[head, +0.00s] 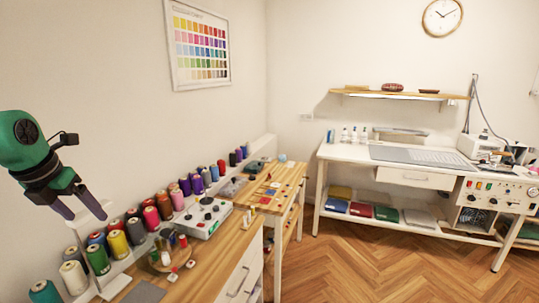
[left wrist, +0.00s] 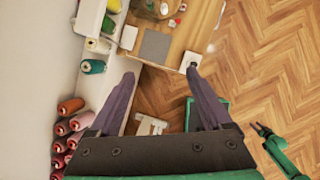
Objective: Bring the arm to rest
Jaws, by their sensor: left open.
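My left gripper (head: 82,210) is raised at the left of the head view, in front of the pale wall and above the thread rack. Its two dark purple fingers are apart with nothing between them. In the left wrist view the same open fingers (left wrist: 160,76) point over the table end and the wood floor. My green right arm shows at the lower right of the left wrist view, with its small dark gripper (left wrist: 262,130) over the floor; its jaws are too small to read. The right arm is not in the head view.
A wooden table (head: 226,254) holds thread cones (head: 98,260), a grey control box (head: 203,217) and a round wooden holder (head: 163,262). The thread rack lies close below my left gripper. A white workbench (head: 345,152) stands at the back right. The herringbone floor (head: 370,265) is clear.

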